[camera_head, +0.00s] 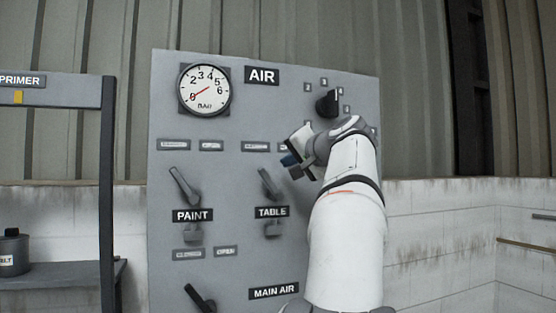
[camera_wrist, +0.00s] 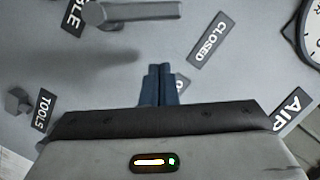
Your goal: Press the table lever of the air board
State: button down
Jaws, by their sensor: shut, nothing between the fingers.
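The grey air board (camera_head: 240,110) stands upright in front of me, with an AIR label (camera_head: 262,76) at its top. The table lever (camera_head: 267,182) is a grey handle above the TABLE label (camera_head: 272,212), its upper end tilted left. In the wrist view the table lever (camera_wrist: 140,12) lies across the top, beside the partly cut-off TABLE label (camera_wrist: 74,14). My gripper (camera_head: 287,160) is to the upper right of the lever in the head view. Its blue fingers (camera_wrist: 160,68) are shut and empty, and a gap shows between them and the lever.
The paint lever (camera_head: 182,185) is to the left, with a black main air lever (camera_head: 200,298) below. The gauge (camera_head: 205,89) needle points near 0. A black knob (camera_head: 328,103) is above my wrist. My arm hides the board's right side. A dark-framed shelf (camera_head: 107,190) stands left.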

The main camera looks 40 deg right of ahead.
jog(key=b+v, duration=0.1)
jog(key=v, duration=0.9)
jog(key=shift+b, duration=0.4)
jog(key=shift+f, duration=0.15)
